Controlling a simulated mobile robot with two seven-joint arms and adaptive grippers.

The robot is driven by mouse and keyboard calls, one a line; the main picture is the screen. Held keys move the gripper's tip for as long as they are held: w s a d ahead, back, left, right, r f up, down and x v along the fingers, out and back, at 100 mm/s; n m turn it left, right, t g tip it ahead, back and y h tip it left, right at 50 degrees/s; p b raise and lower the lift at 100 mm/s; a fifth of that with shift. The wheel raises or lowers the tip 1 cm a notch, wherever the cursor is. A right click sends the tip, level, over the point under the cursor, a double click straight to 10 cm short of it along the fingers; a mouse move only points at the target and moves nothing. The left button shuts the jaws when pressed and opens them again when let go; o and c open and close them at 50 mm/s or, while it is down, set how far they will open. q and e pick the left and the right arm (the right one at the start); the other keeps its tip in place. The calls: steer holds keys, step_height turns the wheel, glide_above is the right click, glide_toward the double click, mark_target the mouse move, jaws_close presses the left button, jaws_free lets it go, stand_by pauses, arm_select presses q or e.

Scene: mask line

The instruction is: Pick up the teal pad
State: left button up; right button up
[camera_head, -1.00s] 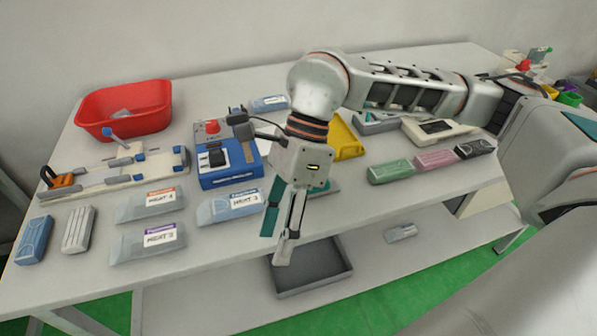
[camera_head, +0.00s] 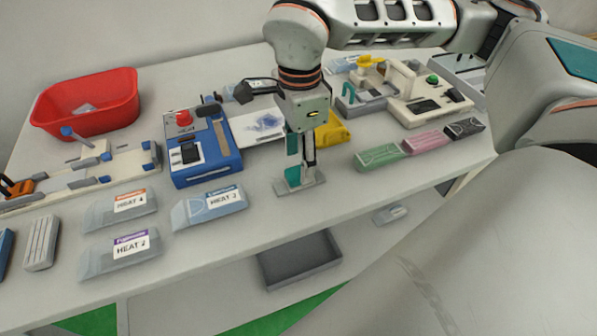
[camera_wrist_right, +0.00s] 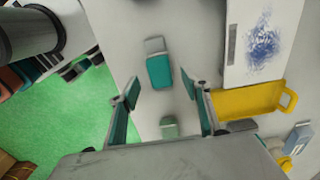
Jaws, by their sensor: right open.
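The teal pad (camera_wrist_right: 158,72) lies flat on the white table in the right wrist view, with a grey strip along its upper end. My right gripper (camera_wrist_right: 168,103) is open, with nothing between its two teal-lined fingers. The pad shows beyond the fingertips, between their lines and apart from both in that view. In the head view my right gripper (camera_head: 300,178) points down at the table near its front edge. There the fingers cover much of the pad, and I cannot tell whether they touch it. My left gripper is not in view.
A blue machine (camera_head: 205,150) stands left of the gripper, with several labelled packs before it. A yellow tray (camera_head: 332,130) lies behind. Green (camera_head: 380,156), pink (camera_head: 424,141) and black cases lie to the right. A red bin (camera_head: 88,104) stands far left. The table's front edge is close.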

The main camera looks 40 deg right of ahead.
mark_target(299, 171)
step_height(299, 171, down, 4)
steer(key=shift+r, duration=0.35)
steer(key=c, duration=1)
steer(key=shift+c, duration=0.9)
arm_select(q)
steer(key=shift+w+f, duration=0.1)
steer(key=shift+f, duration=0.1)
arm_select(e)
steer(key=shift+r, duration=0.1)
steer(key=shift+r, duration=0.6)
arm_select(q)
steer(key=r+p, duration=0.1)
steer(key=p, duration=0.1)
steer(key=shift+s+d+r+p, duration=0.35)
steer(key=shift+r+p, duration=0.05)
arm_select(e)
step_height(299, 171, up, 19)
steer(key=shift+f, duration=0.2)
